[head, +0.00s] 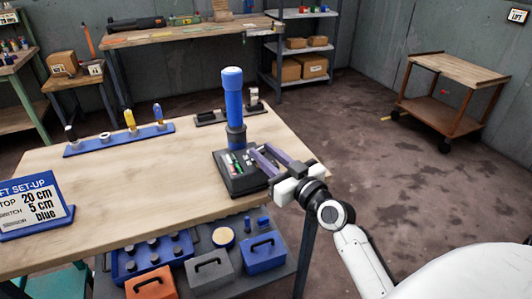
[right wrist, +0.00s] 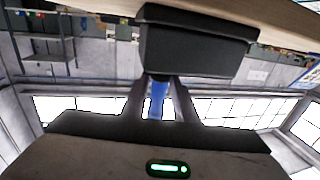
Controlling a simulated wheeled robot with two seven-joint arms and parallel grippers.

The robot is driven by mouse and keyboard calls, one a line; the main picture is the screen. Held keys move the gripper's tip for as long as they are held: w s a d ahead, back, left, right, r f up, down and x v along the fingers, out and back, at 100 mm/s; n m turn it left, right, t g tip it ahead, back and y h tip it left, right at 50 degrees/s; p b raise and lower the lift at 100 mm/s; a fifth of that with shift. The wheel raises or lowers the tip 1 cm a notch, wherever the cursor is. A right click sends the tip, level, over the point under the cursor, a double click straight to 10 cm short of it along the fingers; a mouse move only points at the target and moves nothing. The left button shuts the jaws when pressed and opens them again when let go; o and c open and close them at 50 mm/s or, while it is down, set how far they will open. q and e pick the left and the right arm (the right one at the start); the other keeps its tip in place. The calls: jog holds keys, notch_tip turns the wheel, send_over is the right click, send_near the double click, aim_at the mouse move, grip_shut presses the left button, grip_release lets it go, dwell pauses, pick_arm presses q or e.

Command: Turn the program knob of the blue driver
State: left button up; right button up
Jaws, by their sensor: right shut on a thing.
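The blue driver (head: 233,105) stands upright as a tall blue column with a dark collar. It rises from a dark control box (head: 238,186) at the table's right edge. The box's top carries small green, white and red details. My right gripper (head: 258,152) reaches in from the right, its purple-grey fingers over the box beside the column's foot. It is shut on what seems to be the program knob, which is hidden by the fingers. In the right wrist view, the dark box (right wrist: 195,48) hangs above the fingers, with blue showing between them. My left gripper is not in view.
A blue rack (head: 120,141) with rings and upright tools stands on the wooden table (head: 150,180) at the back left. A dark stand (head: 212,117) sits behind the driver. A set-up sign (head: 35,208) stands at the left. Toolboxes lie on a lower shelf in front. The table's middle is clear.

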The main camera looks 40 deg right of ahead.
jog(key=o, duration=0.9)
jog(key=shift+o, duration=0.2)
jog(key=shift+s, duration=0.1)
jog(key=shift+s+f, duration=0.15)
jog(key=shift+s, duration=0.2)
jog(key=s+b, duration=0.2)
jog(key=s, duration=0.7)
jog(key=shift+s, duration=0.2)
jog(key=shift+a, duration=0.1)
